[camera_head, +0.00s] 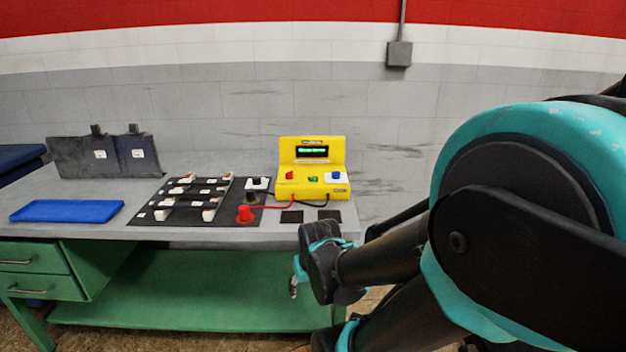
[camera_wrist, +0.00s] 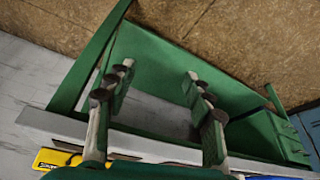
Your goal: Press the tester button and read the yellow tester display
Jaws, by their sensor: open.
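The yellow tester (camera_head: 322,187) stands at the back right of the table. Its display (camera_head: 312,152) is lit with green characters too small to read. On its sloped front are a red part (camera_head: 290,174), a small green button (camera_head: 313,179) and a blue part (camera_head: 335,176) on a white patch. My gripper (camera_head: 293,288) hangs in front of the table's front edge, below the top and apart from the tester. In the wrist view my gripper (camera_wrist: 160,72) is open and empty, its fingers spread. A yellow corner of the tester (camera_wrist: 55,158) shows at lower left there.
A black board (camera_head: 160,215) with several white-ended holders, a blue tray (camera_head: 67,211) and dark panels (camera_head: 90,157) occupy the left. Two dark squares (camera_head: 291,216) lie before the tester. A green shelf (camera_head: 190,290) is underneath.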

